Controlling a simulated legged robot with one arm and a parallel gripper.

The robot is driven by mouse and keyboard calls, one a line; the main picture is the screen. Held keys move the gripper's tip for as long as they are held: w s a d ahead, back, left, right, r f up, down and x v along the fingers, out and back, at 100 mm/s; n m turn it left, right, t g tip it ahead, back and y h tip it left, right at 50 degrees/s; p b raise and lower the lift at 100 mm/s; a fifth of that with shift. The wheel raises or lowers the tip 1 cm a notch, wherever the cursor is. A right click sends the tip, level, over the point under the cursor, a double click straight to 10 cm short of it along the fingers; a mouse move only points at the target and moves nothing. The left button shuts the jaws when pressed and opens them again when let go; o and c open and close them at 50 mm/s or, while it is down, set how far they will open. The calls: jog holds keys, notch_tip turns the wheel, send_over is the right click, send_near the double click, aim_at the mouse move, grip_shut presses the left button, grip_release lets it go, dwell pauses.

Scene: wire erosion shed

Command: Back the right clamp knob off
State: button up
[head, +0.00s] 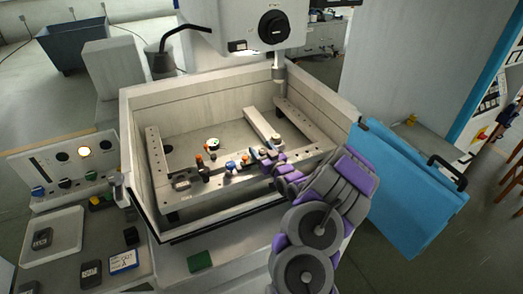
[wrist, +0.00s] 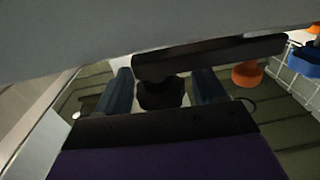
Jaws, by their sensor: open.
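My gripper (head: 272,163) reaches over the front rail (head: 222,181) of the machine's open tank, near the rail's right part. In the wrist view my gripper (wrist: 163,90) is open, with one dark blue finger on each side of a black knob-like part (wrist: 160,93). Small gaps show between this part and the fingers, so it looks ungripped. A long dark bar (wrist: 205,58) crosses just above it. In the head view my gripper and arm hide most of the right clamp, and its knob cannot be made out clearly there.
An orange knob (wrist: 248,74) and a blue part (wrist: 303,62) lie to the right in the wrist view. The tank wall (head: 138,160) surrounds the rails. The machine head (head: 235,22) hangs behind. A blue door panel (head: 405,190) stands right of my arm.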

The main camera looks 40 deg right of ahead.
jog(key=shift+w, duration=0.25)
jog(key=shift+c, duration=0.2)
jog(key=c, duration=1)
jog(key=shift+r, duration=0.1)
jog(key=shift+n+y, duration=0.4)
jog(key=shift+y, duration=0.2)
jog(key=n+y+p, duration=0.2)
jog(key=y, duration=0.1)
jog(key=y+p, duration=0.1)
jog(key=shift+a+r+n+p, duration=0.1)
jog(key=shift+r+n+p, duration=0.15)
jog(key=shift+n+p, duration=0.15)
jog(key=n+y+p, duration=0.1)
jog(key=n+g+y+p, duration=0.1)
jog(key=y, duration=0.1)
jog(key=n+y+p, duration=0.1)
jog(key=y, duration=0.1)
jog(key=shift+a+f, duration=0.1)
jog(key=shift+a, duration=0.2)
jog(key=shift+n+g+y+p, duration=0.3)
jog(key=shift+g+y+p, duration=0.05)
jog(key=shift+g+y, duration=0.05)
